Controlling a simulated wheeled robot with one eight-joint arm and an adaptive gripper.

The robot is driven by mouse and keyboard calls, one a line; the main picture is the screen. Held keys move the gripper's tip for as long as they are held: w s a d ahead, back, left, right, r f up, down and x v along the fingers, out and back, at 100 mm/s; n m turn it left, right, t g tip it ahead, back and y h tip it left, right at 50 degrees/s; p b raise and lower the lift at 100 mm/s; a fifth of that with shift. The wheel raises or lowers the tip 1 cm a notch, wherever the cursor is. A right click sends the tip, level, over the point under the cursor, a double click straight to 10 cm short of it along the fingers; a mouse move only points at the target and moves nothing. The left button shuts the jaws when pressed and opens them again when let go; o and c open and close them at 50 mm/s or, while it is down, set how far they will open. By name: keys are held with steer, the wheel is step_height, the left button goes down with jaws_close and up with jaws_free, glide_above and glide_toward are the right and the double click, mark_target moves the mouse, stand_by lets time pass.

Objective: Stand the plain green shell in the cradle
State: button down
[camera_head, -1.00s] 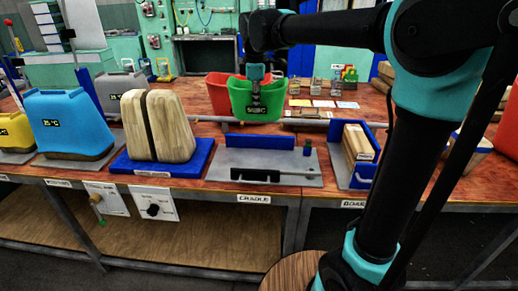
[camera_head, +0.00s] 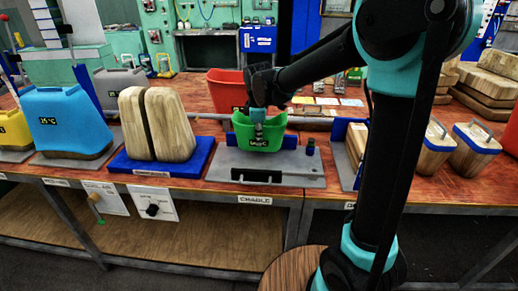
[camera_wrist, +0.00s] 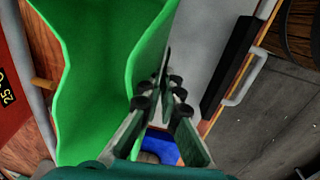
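The green shell (camera_head: 258,135) is upright over the cradle (camera_head: 222,168), its base near the cradle's blue rear block. I cannot tell whether it touches the plate. A dark marking shows on its front. My gripper (camera_head: 258,114) comes down on the shell from above. In the wrist view the shell (camera_wrist: 95,50) fills the left side, with its wavy rim beside my gripper (camera_wrist: 165,90). The shell hides part of the cradle's blue block.
A red shell (camera_head: 226,86) stands behind, close to the green one. A wooden two-part form (camera_head: 155,125) on a blue base is to the left, beside a blue shell (camera_head: 66,120). Wooden blocks with blue trim (camera_head: 475,148) are to the right. My arm hides part of the bench.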

steer(key=shift+f, duration=2.25)
steer(key=c, duration=1.7)
jaws_free()
steer(key=shift+f, duration=0.1)
steer(key=r, duration=0.4)
steer(key=s+r, duration=0.1)
steer(key=r, duration=0.7)
steer(key=shift+s+r, duration=0.1)
steer(key=shift+s, duration=0.2)
